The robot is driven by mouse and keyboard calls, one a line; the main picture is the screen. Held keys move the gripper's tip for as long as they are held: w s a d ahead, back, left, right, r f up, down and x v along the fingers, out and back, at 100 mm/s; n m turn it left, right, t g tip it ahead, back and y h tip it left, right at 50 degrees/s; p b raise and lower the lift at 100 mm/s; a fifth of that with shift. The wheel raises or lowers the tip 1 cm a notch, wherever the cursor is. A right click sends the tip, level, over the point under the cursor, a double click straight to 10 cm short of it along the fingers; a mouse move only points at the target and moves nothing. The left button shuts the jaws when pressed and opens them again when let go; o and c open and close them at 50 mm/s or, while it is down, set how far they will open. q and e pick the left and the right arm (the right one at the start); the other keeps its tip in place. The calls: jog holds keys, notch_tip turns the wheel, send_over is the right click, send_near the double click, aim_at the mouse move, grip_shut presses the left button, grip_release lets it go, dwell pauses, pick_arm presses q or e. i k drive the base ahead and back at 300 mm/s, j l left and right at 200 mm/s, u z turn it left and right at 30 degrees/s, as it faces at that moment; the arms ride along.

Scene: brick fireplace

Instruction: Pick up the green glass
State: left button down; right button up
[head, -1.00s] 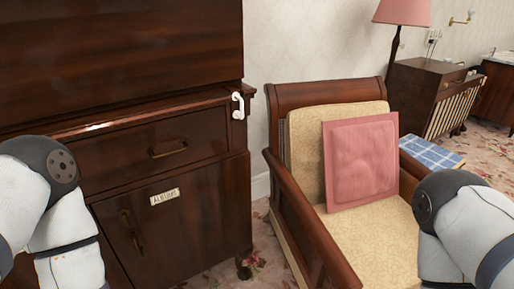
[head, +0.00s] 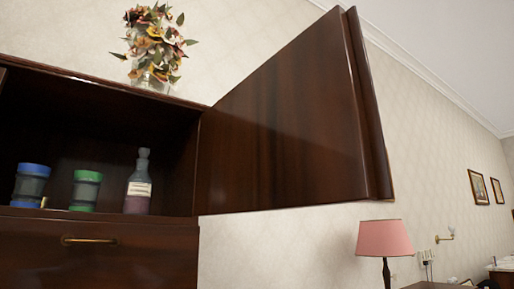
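A glass jar with green bands at its top and bottom (head: 86,190) stands on the shelf of an open dark wood cabinet in the head view, at the left. It stands between a similar jar with blue bands (head: 31,185) and a stoppered bottle with a pale label (head: 139,186). The three stand apart from one another. Neither of my grippers is in the head view now.
The cabinet's door (head: 285,120) stands open and juts out to the right of the shelf. A drawer with a brass handle (head: 90,240) is below the shelf. A flower vase (head: 153,50) stands on top. A pink lamp (head: 384,240) is at the lower right.

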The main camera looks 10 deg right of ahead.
aim_at(87, 184)
jog(key=i+l+u, duration=0.1)
jog(key=l+u, duration=0.3)
jog(key=l, duration=0.3)
jog(key=l+u, duration=0.4)
jog(key=l, duration=0.3)
jog(key=k+l+u, duration=0.1)
jog(key=l+u, duration=0.3)
jog(key=l, duration=0.3)
